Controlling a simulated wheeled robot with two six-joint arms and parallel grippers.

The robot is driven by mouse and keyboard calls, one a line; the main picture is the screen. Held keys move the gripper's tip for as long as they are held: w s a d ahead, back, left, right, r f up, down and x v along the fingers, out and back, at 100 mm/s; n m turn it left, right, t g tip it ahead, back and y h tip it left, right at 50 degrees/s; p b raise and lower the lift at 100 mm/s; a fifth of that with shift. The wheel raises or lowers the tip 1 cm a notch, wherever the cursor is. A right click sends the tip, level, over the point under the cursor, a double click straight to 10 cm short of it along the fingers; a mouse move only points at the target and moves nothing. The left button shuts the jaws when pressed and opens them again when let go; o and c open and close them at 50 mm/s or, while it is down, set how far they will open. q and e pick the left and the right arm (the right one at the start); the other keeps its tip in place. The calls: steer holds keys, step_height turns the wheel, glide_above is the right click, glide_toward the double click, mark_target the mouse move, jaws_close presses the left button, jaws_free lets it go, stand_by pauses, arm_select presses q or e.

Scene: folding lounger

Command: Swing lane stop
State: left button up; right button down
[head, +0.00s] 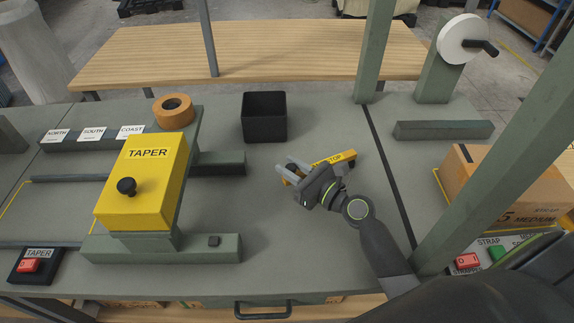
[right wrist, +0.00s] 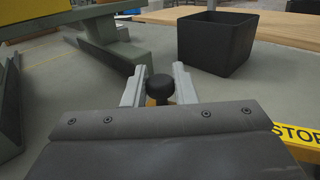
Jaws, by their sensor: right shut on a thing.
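The lane stop (head: 345,157) is a yellow bar with black STOP lettering. It lies over the grey-green bench top right of the middle, partly hidden by my right gripper. In the right wrist view its lettered end (right wrist: 298,139) shows at the right edge. My right gripper (head: 290,171) comes in from the lower right and is shut on the stop's round black knob (right wrist: 160,86), which sits between its two grey fingers. My left gripper is not in view.
A black open bin (head: 264,118) stands behind the gripper. The yellow TAPER machine (head: 145,184) is to the left. A carton (head: 485,180) and a green post (head: 490,165) stand to the right. Bench top in front of the gripper is clear.

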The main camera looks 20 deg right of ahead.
steer(key=c, duration=1.6)
jaws_free()
steer(key=o, duration=0.4)
steer(key=shift+c, duration=0.2)
step_height(320, 180, up, 10)
steer(key=p, duration=0.5)
